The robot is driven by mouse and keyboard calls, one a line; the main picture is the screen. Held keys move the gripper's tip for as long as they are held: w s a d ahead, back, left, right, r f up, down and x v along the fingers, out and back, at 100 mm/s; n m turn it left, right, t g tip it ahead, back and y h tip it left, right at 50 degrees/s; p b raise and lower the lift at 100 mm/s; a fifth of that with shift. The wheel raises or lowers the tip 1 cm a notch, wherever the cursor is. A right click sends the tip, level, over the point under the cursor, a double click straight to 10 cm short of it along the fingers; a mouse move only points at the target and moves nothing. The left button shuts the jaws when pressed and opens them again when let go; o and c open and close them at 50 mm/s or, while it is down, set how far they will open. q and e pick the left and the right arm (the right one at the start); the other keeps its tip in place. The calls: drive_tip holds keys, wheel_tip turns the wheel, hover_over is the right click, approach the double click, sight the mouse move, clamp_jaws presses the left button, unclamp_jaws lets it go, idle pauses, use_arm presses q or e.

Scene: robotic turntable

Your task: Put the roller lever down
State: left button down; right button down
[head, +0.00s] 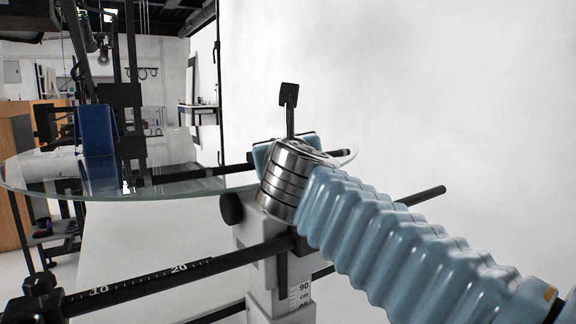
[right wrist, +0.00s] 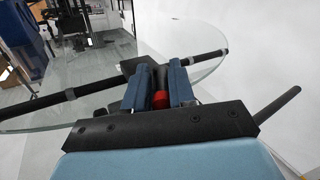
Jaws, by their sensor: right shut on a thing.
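My right arm comes in from the lower right in the head view, and its gripper (head: 285,146) is mostly hidden behind its metal wrist rings. A black lever with a flat paddle top (head: 289,96), which I take as the roller lever, stands up just beyond the wrist. In the right wrist view the two blue fingers of the right gripper (right wrist: 158,82) are shut on a dark part of the lever (right wrist: 145,66). A red piece (right wrist: 160,99) shows between the fingers. I cannot tell whether the lever touches its mount. My left gripper is not in view.
A round glass turntable plate (head: 160,188) lies behind the wrist. A blue object (head: 97,135) and black stand parts are at its left. A black graduated rail (head: 150,280) crosses in front, joined to a grey column (head: 262,245) below the wrist. White backdrop fills the right.

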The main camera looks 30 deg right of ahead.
drive_tip(key=shift+w+a+r+m+g+h, duration=0.1)
drive_tip(key=shift+m+g+h, duration=0.2)
drive_tip(key=shift+m+h, duration=0.3)
drive_tip(key=m+g+h+p, duration=0.1)
drive_tip(key=g+h+p, duration=0.1)
drive_tip(key=m+g+h+p, duration=0.2)
drive_tip(key=w+a+m+g+h+p, duration=0.1)
drive_tip(key=m+g+h+p, duration=0.1)
drive_tip(key=p, duration=0.1)
drive_tip(key=shift+r, duration=0.3)
drive_tip(key=shift+w+a+f+m+g+h+p, duration=0.15)
drive_tip(key=shift+w+m+g+h+p, duration=0.3)
drive_tip(key=shift+m+g, duration=0.7)
drive_tip(key=shift+w+a+f+m+g+h+p, duration=0.1)
drive_tip(key=shift+m+g+h+p, duration=0.2)
drive_tip(key=shift+m+g+h, duration=0.8)
drive_tip(key=shift+w+a+f+m+g+h+p, duration=0.15)
drive_tip(key=shift+m+g+p, duration=0.3)
drive_tip(key=shift+g, duration=1.3)
drive_tip(key=shift+d+m, duration=0.1)
drive_tip(key=shift+m, duration=0.2)
drive_tip(key=c, duration=1.1)
unclamp_jaws()
